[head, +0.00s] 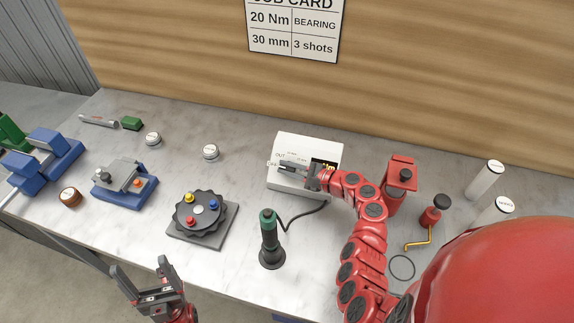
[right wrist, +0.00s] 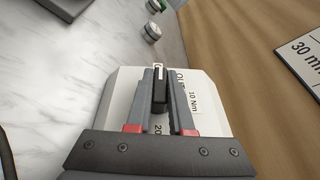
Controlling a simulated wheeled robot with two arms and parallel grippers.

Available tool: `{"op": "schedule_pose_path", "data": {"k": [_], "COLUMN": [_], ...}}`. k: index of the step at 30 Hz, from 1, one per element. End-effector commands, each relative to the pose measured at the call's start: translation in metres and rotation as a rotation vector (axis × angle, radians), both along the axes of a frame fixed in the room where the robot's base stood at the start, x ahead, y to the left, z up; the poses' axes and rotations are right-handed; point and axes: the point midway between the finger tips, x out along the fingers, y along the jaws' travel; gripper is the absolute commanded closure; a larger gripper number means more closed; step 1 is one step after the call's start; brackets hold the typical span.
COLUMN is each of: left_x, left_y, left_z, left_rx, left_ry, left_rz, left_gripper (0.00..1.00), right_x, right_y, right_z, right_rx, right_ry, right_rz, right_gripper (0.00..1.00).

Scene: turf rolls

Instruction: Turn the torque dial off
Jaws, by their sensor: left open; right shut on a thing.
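The white controller box (head: 308,147) stands at the back middle of the worktable; it also shows in the right wrist view (right wrist: 215,105), with "OUT", "10 Nm" and part of "20" printed on its face. The torque dial's dark knob (right wrist: 160,88) sits between the two fingers of my right gripper (right wrist: 161,75), which is shut on it. In the head view my right gripper (head: 285,165) reaches the box's face from the right and covers the dial. The mark it points at is hidden. My left gripper (head: 140,268) is open and empty at the front left.
A dark green-handled driver (head: 268,240) stands in front of the box, its cable running to it. A turntable with coloured knobs (head: 200,217), a blue fixture (head: 125,185) and round pots (head: 210,152) lie left. White cylinders (head: 485,180) stand right. A job card (head: 293,30) reads 20 Nm.

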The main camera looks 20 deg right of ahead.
Motion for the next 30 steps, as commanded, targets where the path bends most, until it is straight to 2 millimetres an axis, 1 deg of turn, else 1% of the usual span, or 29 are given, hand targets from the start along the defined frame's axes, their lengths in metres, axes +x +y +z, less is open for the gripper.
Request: {"op": "schedule_pose_path", "data": {"k": [4,13,14,15,18,27,30], "left_x": [0.0000,0.0000,0.0000,0.0001,0.0001,0.0001,0.0000], "left_y": [0.0000,0.0000,0.0000,0.0000,0.0000,0.0000,0.0001], "left_z": [0.0025,0.0021,0.0020,0.0021,0.0021,0.0015,-0.0012], "left_rx": [0.000,0.000,0.000,0.000,0.000,0.000,0.000], "left_ry": [0.000,0.000,0.000,0.000,0.000,0.000,0.000], "left_rz": [0.000,0.000,0.000,0.000,0.000,0.000,0.000], "left_gripper": [0.19,0.19,0.19,0.19,0.19,0.19,0.19], "right_x": [0.0005,0.0000,0.0000,0.0000,0.0000,0.0000,0.0005], "right_y": [-0.0006,-0.0006,-0.0006,-0.0005,-0.0005,-0.0005,-0.0005], "right_z": [0.0008,-0.0003,-0.0003,-0.0002,-0.0002,0.0001,0.0037], "right_rx": [-0.031,-0.033,-0.033,-0.033,-0.033,-0.033,-0.034], "right_ry": [0.022,0.024,0.024,0.024,0.024,0.022,0.019], "right_rz": [0.041,0.044,0.044,0.044,0.044,0.044,0.043], "right_gripper": [1.00,1.00,0.75,0.67,0.50,0.50,0.50]}}
